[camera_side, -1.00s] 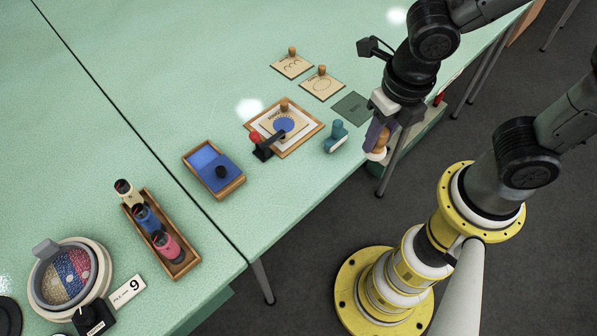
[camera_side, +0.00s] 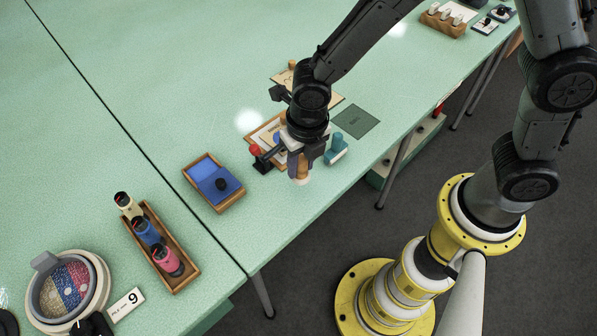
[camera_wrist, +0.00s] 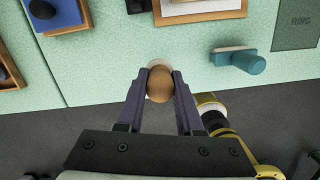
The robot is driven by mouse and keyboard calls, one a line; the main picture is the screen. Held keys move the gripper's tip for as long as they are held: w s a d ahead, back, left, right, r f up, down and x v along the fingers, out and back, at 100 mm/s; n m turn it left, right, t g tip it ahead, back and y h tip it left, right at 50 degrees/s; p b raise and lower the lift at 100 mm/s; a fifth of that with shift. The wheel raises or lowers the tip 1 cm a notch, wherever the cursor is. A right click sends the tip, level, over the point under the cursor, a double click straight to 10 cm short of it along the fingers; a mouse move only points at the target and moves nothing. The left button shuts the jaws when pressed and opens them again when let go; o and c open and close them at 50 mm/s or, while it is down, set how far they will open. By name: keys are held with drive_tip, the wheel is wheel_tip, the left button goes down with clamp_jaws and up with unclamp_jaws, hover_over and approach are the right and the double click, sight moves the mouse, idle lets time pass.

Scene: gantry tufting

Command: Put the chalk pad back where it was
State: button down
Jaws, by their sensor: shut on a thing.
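My gripper (camera_side: 301,172) is shut on a round wooden knob with a pale white base below it, which I take to be the chalk pad (camera_side: 302,180). In the wrist view the brown knob (camera_wrist: 160,85) sits between the two purple fingers, and a bit of the white base (camera_wrist: 158,64) shows beyond it. The pad is held in the air near the table's front edge, in front of the wood-framed board (camera_side: 262,131). My arm hides much of that board and the cards behind it. I cannot tell the pad's earlier spot.
A teal-handled tool (camera_side: 337,149) stands close to the right of my gripper. A dark green rectangle (camera_side: 356,121) lies bare behind it. Table between tray and gripper is clear.

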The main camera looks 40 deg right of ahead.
sight(298, 175)
drive_tip(key=shift+w+a+f, duration=0.1)
drive_tip(key=shift+w+f, duration=0.05)
drive_tip(key=shift+f, duration=0.8)
drive_tip(key=shift+w+f, duration=0.1)
drive_tip(key=shift+f, duration=0.8)
drive_tip(key=shift+f, duration=0.2)
drive_tip(key=c, duration=0.6)
unclamp_jaws()
drive_tip(key=shift+o, duration=0.2)
drive_tip(key=shift+r, duration=0.15)
